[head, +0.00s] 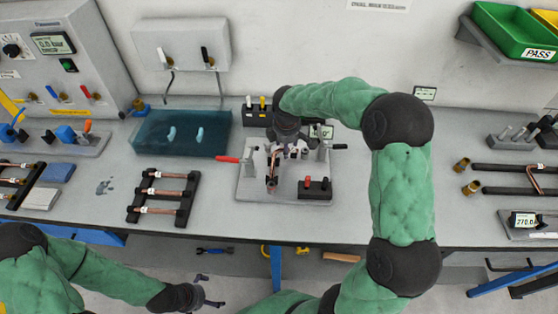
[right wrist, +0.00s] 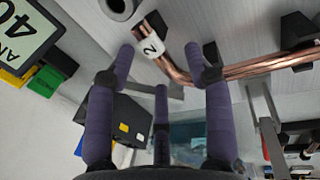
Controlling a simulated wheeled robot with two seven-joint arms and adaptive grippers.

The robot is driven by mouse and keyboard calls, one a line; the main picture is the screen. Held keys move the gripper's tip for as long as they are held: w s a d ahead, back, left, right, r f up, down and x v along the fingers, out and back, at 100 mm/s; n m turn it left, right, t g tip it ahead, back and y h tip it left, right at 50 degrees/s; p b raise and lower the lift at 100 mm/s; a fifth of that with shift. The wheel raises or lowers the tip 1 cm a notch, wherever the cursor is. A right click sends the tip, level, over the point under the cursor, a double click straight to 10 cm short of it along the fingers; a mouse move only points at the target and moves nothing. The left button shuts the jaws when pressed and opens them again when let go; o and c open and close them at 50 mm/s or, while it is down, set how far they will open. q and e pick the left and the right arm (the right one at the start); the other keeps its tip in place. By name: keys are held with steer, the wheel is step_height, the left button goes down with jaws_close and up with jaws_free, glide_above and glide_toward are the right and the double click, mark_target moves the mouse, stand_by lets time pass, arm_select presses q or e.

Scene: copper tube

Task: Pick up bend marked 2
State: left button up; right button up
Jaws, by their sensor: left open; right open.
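The copper bend (right wrist: 178,72) with a white tag marked 2 (right wrist: 150,47) shows close up in the right wrist view. In the head view a copper piece (head: 272,180) shows in the clamp fixture at the middle of the bench, partly hidden by my right gripper. My right gripper (head: 287,151) hangs over the fixture. In the right wrist view its purple fingers (right wrist: 160,55) are apart, with the tagged part of the bend between their tips; I cannot tell whether they touch it. My left gripper (head: 209,301) is open and empty, low in front of the bench edge.
The fixture plate (head: 249,190) has a red-handled clamp (head: 230,159) and a black block with red knobs (head: 315,187). A black rack (head: 187,199) with several copper tubes stands left. A teal tray (head: 215,147) lies behind it. More copper tubing (head: 534,180) lies far right.

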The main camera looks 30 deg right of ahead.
steer(key=shift+f, duration=0.15)
jaws_close()
stand_by(0.4)
